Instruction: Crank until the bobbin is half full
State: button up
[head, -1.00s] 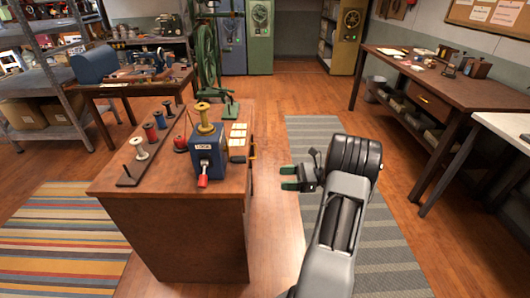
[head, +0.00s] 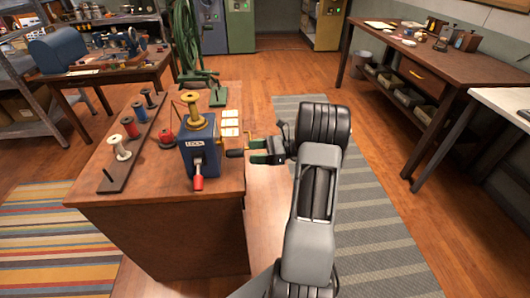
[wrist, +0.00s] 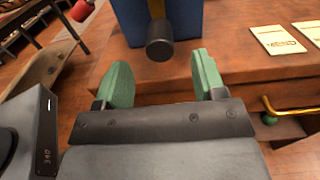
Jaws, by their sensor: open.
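The blue winder (head: 200,160) stands on the near wooden cabinet, with a LOCK label and a red-tipped lever (head: 198,182) at its front. A yellow spool (head: 196,121), apparently the bobbin, sits on top; its fill is too small to judge. A crank with a dark knob (head: 235,153) sticks out on the winder's right. My gripper (head: 262,151) is open, just right of the knob. In the wrist view the knob (wrist: 160,41) is straight ahead, centred between the green fingertips and just beyond them. Nothing is held.
A dark rack (head: 130,150) with several thread spools stands left of the winder. Pale cards (head: 230,122) lie to its right, near the cabinet edge. A brass-coloured rod (wrist: 285,112) shows at right in the wrist view. Open floor and a grey striped rug (head: 375,200) lie to the right.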

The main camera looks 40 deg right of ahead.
aim_at(238, 153)
jog(key=x, duration=0.5)
jog(key=shift+a+b, duration=0.1)
jog(key=shift+b, duration=0.3)
jog(key=shift+w+a, duration=0.2)
jog(key=shift+a+p, duration=0.1)
jog(key=shift+p, duration=0.2)
jog(key=shift+c, duration=0.2)
jog(key=c, duration=0.9)
